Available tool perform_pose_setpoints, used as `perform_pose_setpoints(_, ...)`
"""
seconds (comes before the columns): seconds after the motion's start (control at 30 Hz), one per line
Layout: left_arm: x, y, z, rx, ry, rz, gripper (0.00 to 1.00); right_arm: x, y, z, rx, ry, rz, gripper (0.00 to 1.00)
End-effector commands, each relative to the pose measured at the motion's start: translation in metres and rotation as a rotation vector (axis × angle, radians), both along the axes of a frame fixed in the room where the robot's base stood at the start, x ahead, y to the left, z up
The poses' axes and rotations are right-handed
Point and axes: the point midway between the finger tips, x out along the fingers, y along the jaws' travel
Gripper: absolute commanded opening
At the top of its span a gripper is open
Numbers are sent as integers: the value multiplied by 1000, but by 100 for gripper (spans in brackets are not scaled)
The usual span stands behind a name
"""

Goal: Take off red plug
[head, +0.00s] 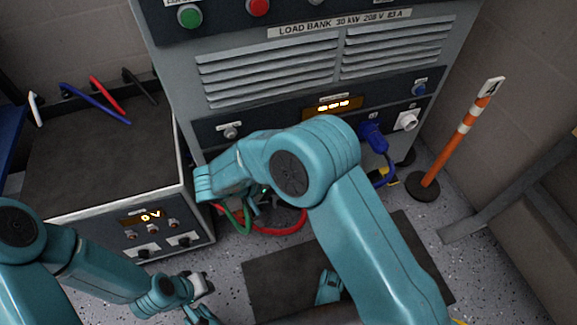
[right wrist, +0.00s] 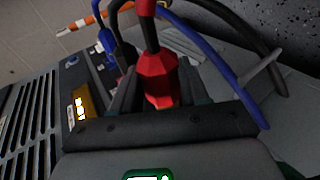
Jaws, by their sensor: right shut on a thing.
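The red plug (right wrist: 160,82) fills the middle of the right wrist view, with its cable running up out of the frame. My right gripper (right wrist: 157,92) is shut on it, one dark finger on each side. In the head view my right gripper (head: 258,200) is low in front of the load bank (head: 265,75), and my own arm hides the plug and the panel behind it. A red cable (head: 290,228) loops down to the floor there. My left gripper (head: 203,287) is low at the left front, away from the plugs; its fingers do not show clearly.
A blue plug (head: 373,138) sits in the load bank panel beside a white socket (head: 408,121). A green cable (head: 236,220) hangs near my right gripper. A grey cabinet (head: 70,175) stands left, an orange post (head: 455,140) right. A dark mat (head: 275,280) lies in front.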

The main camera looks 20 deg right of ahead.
Motion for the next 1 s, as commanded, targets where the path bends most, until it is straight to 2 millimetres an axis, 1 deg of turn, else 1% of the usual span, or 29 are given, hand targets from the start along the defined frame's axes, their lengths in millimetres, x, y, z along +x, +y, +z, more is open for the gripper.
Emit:
perform_pose_setpoints(0.33,0,0,0,0,0,0,0,-2,0,0,-1,0,1,5)
perform_pose_setpoints(0.8,0,0,0,0,0,0,0,-42,-1,0,-1,2,2,5)
perform_pose_setpoints(1.0,0,0,0,0,0,0,0,-50,-1,0,0,0,1,5)
